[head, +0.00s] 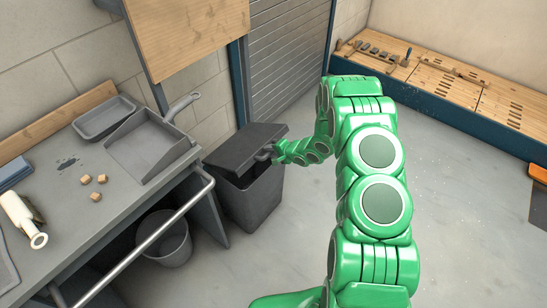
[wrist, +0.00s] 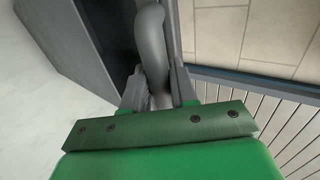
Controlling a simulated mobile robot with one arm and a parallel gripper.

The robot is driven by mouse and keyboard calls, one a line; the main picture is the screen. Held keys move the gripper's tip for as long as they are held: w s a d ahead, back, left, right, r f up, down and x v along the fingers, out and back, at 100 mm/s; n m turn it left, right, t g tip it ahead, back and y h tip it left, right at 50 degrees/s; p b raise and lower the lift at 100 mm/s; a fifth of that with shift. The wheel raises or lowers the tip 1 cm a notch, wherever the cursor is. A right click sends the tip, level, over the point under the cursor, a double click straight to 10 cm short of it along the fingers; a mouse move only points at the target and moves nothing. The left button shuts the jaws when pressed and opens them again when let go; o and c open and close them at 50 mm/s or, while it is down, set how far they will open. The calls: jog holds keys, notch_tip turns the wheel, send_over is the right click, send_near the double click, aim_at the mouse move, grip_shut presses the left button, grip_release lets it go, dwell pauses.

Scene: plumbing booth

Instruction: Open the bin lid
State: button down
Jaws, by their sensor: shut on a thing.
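The dark grey bin (head: 252,198) stands on the floor beside the workbench. Its lid (head: 243,147) is partly raised on the gripper's side, with a dark gap between lid and rim. My gripper (head: 272,152) reaches in from the right at the lid's edge. In the wrist view, the two fingers of my gripper (wrist: 158,90) are closed around a curved grey handle (wrist: 151,45). In the head view the handle is small and mostly hidden by the gripper. The inside of the bin is too dark to make out.
The workbench (head: 95,218) stands left of the bin, with a dustpan (head: 150,145), a tray (head: 104,117) and small tan cubes on it. A front rail (head: 150,243) runs along it. A grey bucket (head: 163,238) sits below. The floor (head: 285,240) right of the bin is clear.

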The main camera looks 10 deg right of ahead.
jog(key=w+a+r+g+h, duration=0.1)
jog(key=w+a+r, duration=1.2)
jog(key=r, duration=0.3)
jog(key=shift+w+a+r, duration=0.15)
jog(key=shift+w+a, duration=0.05)
jog(key=shift+w, duration=0.05)
dwell(0.3)
jog(key=shift+w+a, duration=0.1)
dwell(0.4)
jog(key=c, duration=1)
grip_release()
jog(key=shift+r, duration=0.1)
